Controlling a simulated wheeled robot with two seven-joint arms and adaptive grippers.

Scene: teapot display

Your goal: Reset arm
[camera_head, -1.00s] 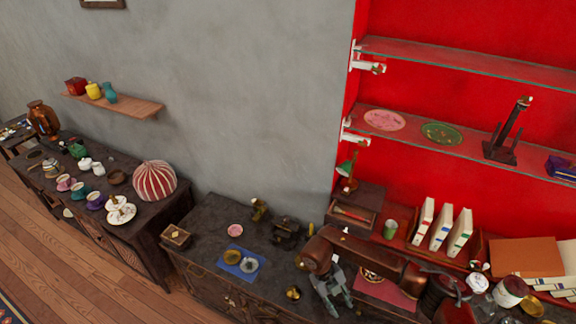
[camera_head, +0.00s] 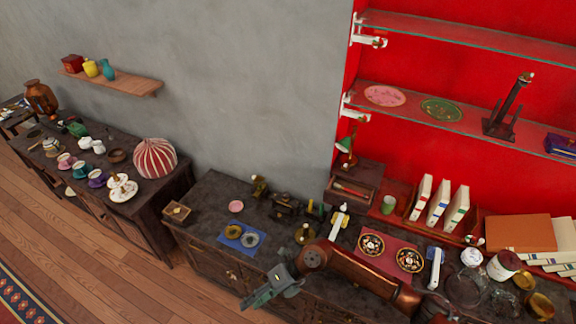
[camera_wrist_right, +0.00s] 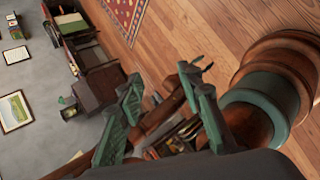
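My right arm (camera_head: 360,277) comes in from the lower right in the head view, reaching across the front of the dark cabinet. Its gripper (camera_head: 262,292) hangs low in front of the cabinet, pointing to the lower left, clear of the cabinet top. In the right wrist view the two green-grey fingers (camera_wrist_right: 160,88) stand apart with nothing held between them. My left gripper is in neither view.
The cabinet top below the red wall holds a blue mat (camera_head: 225,243), a red mat (camera_head: 390,238) with two patterned plates, and a book rack (camera_head: 475,232). A second cabinet (camera_head: 145,228) stands at left. Open wooden floor (camera_head: 75,240) lies in front.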

